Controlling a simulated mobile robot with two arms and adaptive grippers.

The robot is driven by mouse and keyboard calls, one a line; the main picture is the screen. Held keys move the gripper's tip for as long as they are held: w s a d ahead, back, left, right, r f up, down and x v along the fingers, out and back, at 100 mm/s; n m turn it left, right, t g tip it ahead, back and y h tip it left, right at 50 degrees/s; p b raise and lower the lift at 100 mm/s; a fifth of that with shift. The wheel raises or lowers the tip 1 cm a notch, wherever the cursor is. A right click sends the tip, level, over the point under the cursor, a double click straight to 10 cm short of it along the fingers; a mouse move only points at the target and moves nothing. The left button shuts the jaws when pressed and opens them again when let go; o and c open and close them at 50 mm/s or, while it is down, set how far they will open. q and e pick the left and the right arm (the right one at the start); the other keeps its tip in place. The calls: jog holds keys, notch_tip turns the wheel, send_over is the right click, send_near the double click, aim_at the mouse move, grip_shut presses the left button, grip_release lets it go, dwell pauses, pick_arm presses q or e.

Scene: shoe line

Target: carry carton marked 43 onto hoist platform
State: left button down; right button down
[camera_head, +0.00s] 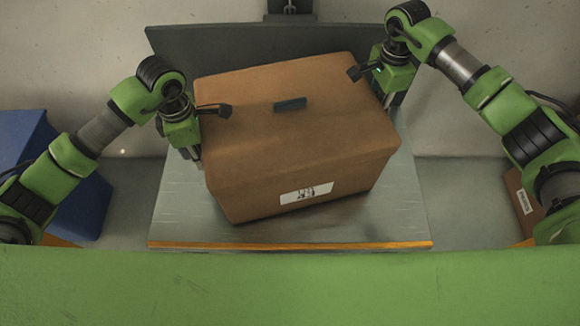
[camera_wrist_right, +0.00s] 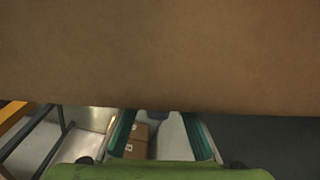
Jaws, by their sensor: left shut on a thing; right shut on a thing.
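A large brown carton (camera_head: 290,140) with a dark handle slot in its top is in the middle of the head view. Its white label (camera_head: 307,193) faces me; the dark number on it is hard to read. The carton is over the grey metal hoist platform (camera_head: 180,215), turned a little; I cannot tell whether its base touches the platform. My left gripper (camera_head: 208,130) is shut on the carton's left side. My right gripper (camera_head: 374,88) is shut on its far right side. In the right wrist view the carton's brown wall (camera_wrist_right: 160,55) fills the upper part.
A dark upright panel (camera_head: 240,45) stands behind the platform. A yellow-orange strip (camera_head: 290,245) marks its front edge. A blue bin (camera_head: 85,195) is at left, another labelled carton (camera_head: 524,200) at right.

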pick_arm(q)
jog(key=shift+f+b, duration=0.45)
jog(key=shift+f, duration=0.15)
pick_arm(e)
jog(key=shift+f, duration=0.6)
pick_arm(q)
jog(key=c, duration=1.8)
grip_release()
jog(key=shift+c, duration=0.2)
pick_arm(e)
jog(key=c, duration=1.8)
grip_release()
jog(key=shift+r, duration=0.1)
pick_arm(q)
jog(key=shift+r, duration=0.1)
notch_tip(320, 180, up, 11)
jog(key=shift+f, duration=0.15)
jog(key=shift+r, duration=0.6)
pick_arm(e)
jog(key=shift+r, duration=0.1)
notch_tip(320, 180, up, 12)
jog(key=shift+f, duration=0.1)
jog(key=shift+f, duration=0.1)
